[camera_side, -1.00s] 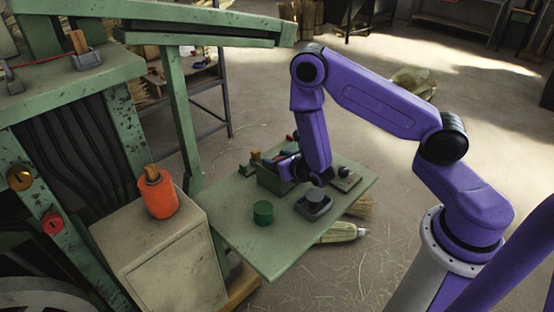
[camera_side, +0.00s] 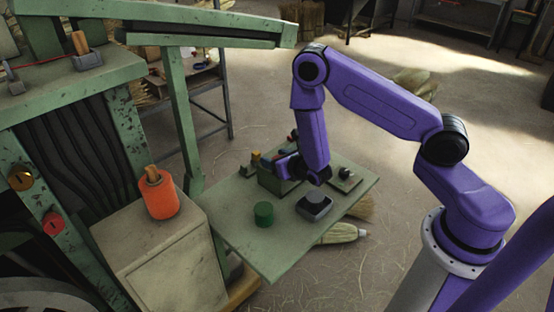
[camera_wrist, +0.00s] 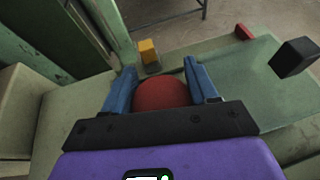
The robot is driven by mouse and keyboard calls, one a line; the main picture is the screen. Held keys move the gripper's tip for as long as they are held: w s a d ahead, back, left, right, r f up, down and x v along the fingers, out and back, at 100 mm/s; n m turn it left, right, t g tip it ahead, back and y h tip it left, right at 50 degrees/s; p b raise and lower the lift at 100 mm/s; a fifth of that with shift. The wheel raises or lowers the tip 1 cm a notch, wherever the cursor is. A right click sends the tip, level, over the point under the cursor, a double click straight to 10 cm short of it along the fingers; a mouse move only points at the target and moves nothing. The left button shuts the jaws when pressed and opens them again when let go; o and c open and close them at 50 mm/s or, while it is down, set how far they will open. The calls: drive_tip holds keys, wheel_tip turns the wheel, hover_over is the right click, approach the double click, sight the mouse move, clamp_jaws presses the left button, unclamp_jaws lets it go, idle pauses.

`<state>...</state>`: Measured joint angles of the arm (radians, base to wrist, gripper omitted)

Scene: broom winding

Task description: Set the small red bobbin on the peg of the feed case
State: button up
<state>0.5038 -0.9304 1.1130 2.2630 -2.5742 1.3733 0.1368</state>
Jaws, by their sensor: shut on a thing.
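My gripper (camera_wrist: 162,84) is shut on a round red bobbin (camera_wrist: 161,94), held between its two blue fingers in the wrist view. In the side view my gripper (camera_side: 284,163) is over the back part of the green table, and the bobbin there is mostly hidden or too small to make out. The beige feed case (camera_side: 170,262) stands left of the table. My gripper is well to the right of the peg.
The green table (camera_side: 245,240) carries a green cylinder (camera_side: 263,213) and a grey holder (camera_side: 314,208) with a dark round top. A yellow block (camera_side: 255,156) is near its back edge. The green machine frame (camera_side: 185,120) rises behind the feed case. The table's front left is clear.

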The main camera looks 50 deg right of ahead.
drive_tip(key=shift+f, duration=0.5)
idle(0.4)
drive_tip(key=shift+r, duration=0.45)
drive_tip(key=shift+r, duration=0.35)
idle(0.5)
idle(0.5)
